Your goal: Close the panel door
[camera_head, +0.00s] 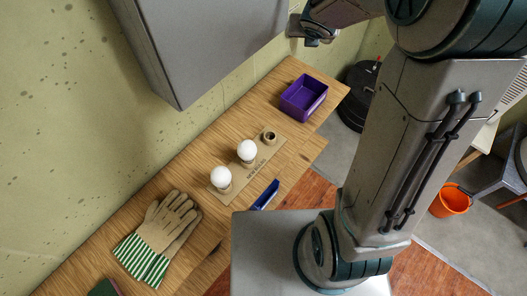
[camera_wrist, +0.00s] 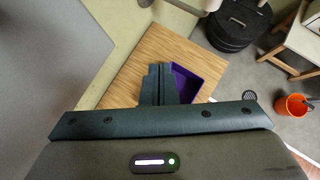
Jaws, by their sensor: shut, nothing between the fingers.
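The grey panel (camera_head: 205,45) is a box on the wall at the upper left of the head view. Its broad smooth face is in sight, but I cannot tell how far its door stands open. In the wrist view a large grey surface (camera_wrist: 45,65) of it fills the left side. My gripper (camera_head: 312,40) is just right of the panel, partly cut off by the top edge. In the wrist view its two dark fingers (camera_wrist: 160,80) are together, with nothing between them, and apart from the grey surface.
Below the panel, a wooden workbench (camera_head: 205,190) holds a purple bin (camera_head: 303,97), two white bulbs on a board, a blue tray (camera_head: 265,194) and striped work gloves (camera_head: 160,230). A black round container (camera_head: 360,95) and an orange bucket (camera_head: 450,200) stand on the floor at right.

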